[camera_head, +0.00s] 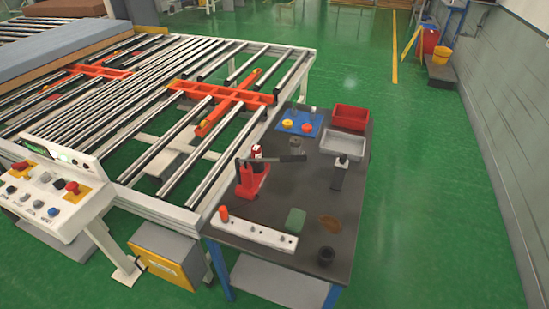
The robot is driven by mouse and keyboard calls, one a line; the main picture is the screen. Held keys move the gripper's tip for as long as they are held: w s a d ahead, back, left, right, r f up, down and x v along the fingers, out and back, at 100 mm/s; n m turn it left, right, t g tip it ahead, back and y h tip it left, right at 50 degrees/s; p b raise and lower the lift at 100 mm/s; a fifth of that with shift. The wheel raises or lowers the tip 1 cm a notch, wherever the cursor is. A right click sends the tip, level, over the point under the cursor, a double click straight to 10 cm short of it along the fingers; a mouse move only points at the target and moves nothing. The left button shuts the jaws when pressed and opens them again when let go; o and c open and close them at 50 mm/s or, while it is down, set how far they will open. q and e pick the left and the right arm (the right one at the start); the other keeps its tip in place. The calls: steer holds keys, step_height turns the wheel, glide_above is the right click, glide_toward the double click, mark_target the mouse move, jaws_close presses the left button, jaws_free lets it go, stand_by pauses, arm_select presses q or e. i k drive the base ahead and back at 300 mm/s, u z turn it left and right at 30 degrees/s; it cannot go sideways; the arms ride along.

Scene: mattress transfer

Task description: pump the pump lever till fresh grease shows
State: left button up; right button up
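A red pump (252,179) stands upright on the dark worktable (300,196), near its left edge. A dark lever (283,158) runs roughly level from the pump's top out to the right. A white block (258,234) with a red-orange knob and several small dark spots lies along the table's front left. A brown patch (329,221) lies on the table to the right; I cannot tell if it is grease. No fresh grease can be made out at this size. Neither of my grippers is in view.
A red bin (350,117), a grey tray (343,146) and a blue mat (299,123) sit at the table's back. A dark upright tool (340,173), green block (295,220) and black cup (326,256) stand nearer. The roller conveyor (180,95) borders the left; green floor is free right.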

mark_target(302, 158)
steer(key=z, duration=0.55)
steer(key=k, duration=0.65)
steer(key=z, duration=0.8)
steer(key=i, duration=1.3)
steer(key=u, duration=1.1)
steer(key=i, duration=0.3)
steer(key=u, duration=0.3)
